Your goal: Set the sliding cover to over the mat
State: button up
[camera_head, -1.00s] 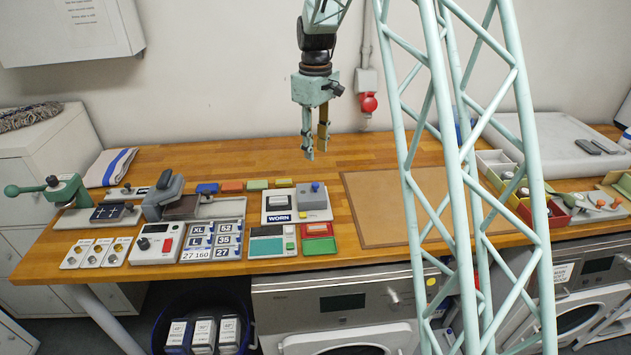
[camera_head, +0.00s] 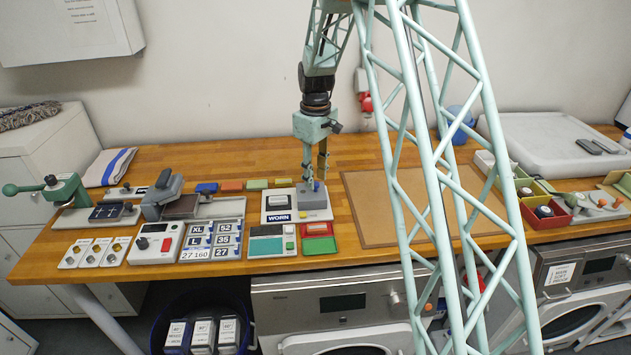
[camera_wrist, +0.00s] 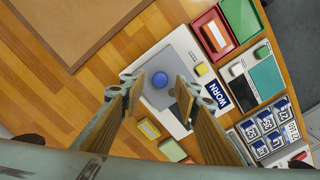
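The sliding cover (camera_head: 314,203) is a grey block with a blue knob (camera_wrist: 160,80) on top. It sits on the right part of a white panel (camera_head: 268,216) marked WORN. My gripper (camera_head: 314,182) points down over the cover. In the wrist view my gripper (camera_wrist: 158,84) is open, with one finger on each side of the knob. Contact with the knob cannot be made out.
A large brown board (camera_head: 372,220) lies right of the panel. A red tray (camera_head: 319,245) and a teal-topped box (camera_head: 266,246) stand in front. Coloured blocks (camera_head: 231,186) line up behind to the left.

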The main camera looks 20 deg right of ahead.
jog(key=shift+f, duration=0.75)
grip_shut()
